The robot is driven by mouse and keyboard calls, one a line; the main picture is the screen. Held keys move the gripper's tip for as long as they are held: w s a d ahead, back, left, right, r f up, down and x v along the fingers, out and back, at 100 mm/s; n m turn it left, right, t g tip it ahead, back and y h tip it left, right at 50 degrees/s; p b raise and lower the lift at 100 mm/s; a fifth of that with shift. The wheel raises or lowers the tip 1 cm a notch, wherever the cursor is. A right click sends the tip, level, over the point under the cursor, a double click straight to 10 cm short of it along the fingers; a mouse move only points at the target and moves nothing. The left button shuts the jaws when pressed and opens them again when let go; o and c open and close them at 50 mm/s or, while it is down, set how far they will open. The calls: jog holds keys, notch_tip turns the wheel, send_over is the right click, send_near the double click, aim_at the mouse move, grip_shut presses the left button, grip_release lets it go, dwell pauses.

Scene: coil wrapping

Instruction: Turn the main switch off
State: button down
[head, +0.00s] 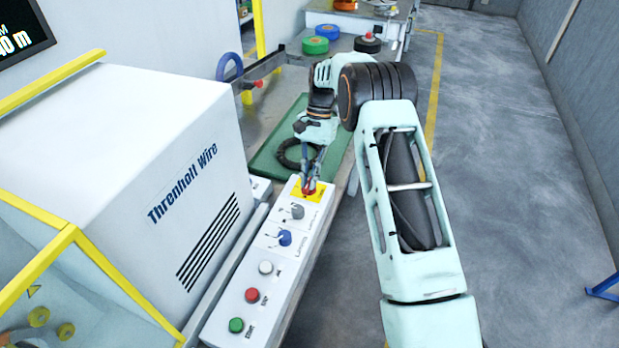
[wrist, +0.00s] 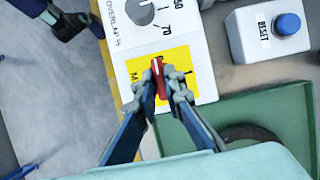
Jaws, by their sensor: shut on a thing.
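The main switch is a red handle (wrist: 158,76) on a yellow plate (wrist: 183,62) at the far end of the white control panel (head: 270,262). In the head view the yellow plate (head: 322,197) shows partly, and the red handle (head: 308,188) is mostly covered by the fingers. My gripper (wrist: 160,88) is shut on the red handle, with one finger on each side of it. In the head view my gripper (head: 310,180) reaches down onto the panel's far end. The lettering on the plate is partly hidden.
A blue reset button (wrist: 288,23) is nearby. A green tray (head: 262,160) holds a dark coil. The white machine (head: 130,130) stands left.

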dwell(0.4)
jog(key=c, duration=2)
grip_release()
jog(key=shift+r, duration=0.1)
jog(key=v, duration=1.1)
jog(key=shift+w+r, duration=0.2)
jog(key=shift+r, duration=0.2)
